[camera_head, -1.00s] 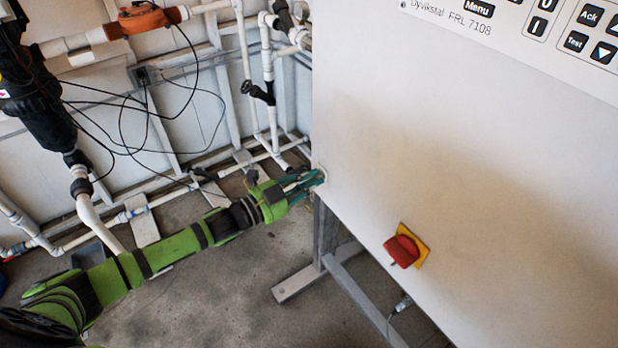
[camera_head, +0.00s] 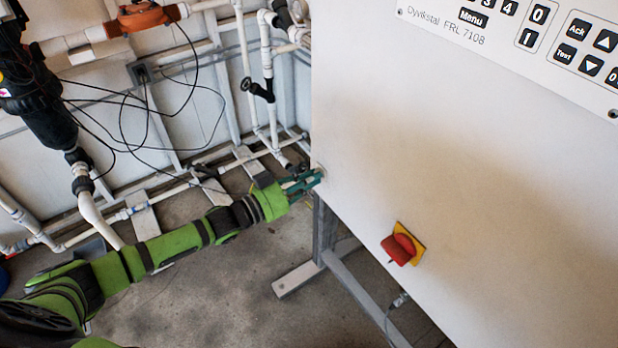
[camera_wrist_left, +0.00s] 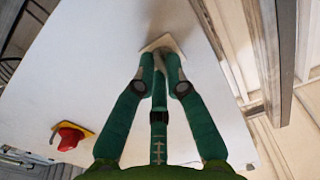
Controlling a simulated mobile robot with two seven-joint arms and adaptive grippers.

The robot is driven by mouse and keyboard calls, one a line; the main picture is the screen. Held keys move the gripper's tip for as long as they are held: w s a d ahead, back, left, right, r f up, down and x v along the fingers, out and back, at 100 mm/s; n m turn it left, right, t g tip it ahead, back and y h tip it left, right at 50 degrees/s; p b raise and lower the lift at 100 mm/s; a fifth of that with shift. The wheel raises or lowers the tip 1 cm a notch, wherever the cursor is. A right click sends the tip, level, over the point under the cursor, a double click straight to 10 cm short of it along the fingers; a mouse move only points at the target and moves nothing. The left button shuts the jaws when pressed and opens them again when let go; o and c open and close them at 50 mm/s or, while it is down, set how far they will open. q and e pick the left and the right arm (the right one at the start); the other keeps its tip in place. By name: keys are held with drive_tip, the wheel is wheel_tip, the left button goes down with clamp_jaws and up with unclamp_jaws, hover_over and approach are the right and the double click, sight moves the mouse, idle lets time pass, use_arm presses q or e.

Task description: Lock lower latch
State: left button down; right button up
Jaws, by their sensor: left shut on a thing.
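The lower latch is a small pale piece (camera_wrist_left: 163,43) at the left edge of the white cabinet door. It shows best in the left wrist view, where the green fingers partly cover it. My left gripper (camera_head: 312,180) reaches the cabinet's lower left edge. In the left wrist view its fingers (camera_wrist_left: 160,58) are close together at the latch and shut on it. In the head view the fingers hide most of the latch. My right gripper is in neither view.
The white cabinet (camera_head: 450,140) fills the right side. A red switch on a yellow plate (camera_head: 403,245) sticks out of its front. Grey metal legs (camera_head: 322,235) stand below. White pipes (camera_head: 265,70) and black cables run along the wall. The floor between is clear.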

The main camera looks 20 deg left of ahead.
use_arm(q)
drive_tip(key=shift+n, duration=0.7)
drive_tip(key=c, duration=1.3)
unclamp_jaws()
drive_tip(key=v, duration=1.2)
